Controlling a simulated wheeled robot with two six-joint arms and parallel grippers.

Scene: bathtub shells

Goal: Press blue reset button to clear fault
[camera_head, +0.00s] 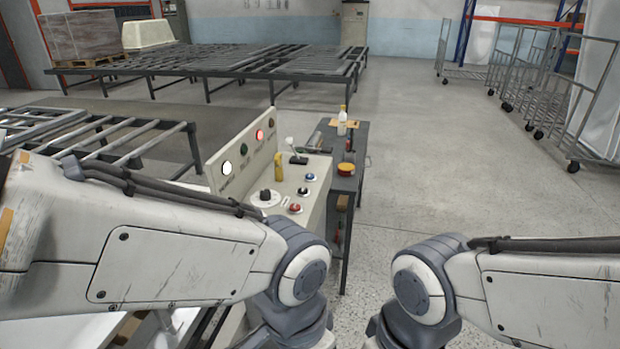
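The blue button (310,177) sits on the sloping top of a beige control panel (318,203), left of the middle of the head view. A black knob or button (303,191) and a red button (295,208) are nearer on the same panel. The panel's upright back carries a white lamp (227,168), a dark green lamp (244,149) and a lit red lamp (260,135). My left arm crosses in front of the panel's near end. Both arms bend down out of the bottom of the view, so neither gripper shows.
A yellow upright item (278,171) and a lever (297,157) stand on the panel. A dark side table (356,185) with a bottle (342,118) and a red-yellow tin (346,169) adjoins it. Roller conveyors (225,64) lie behind. Floor at the right is clear up to the wire carts (545,85).

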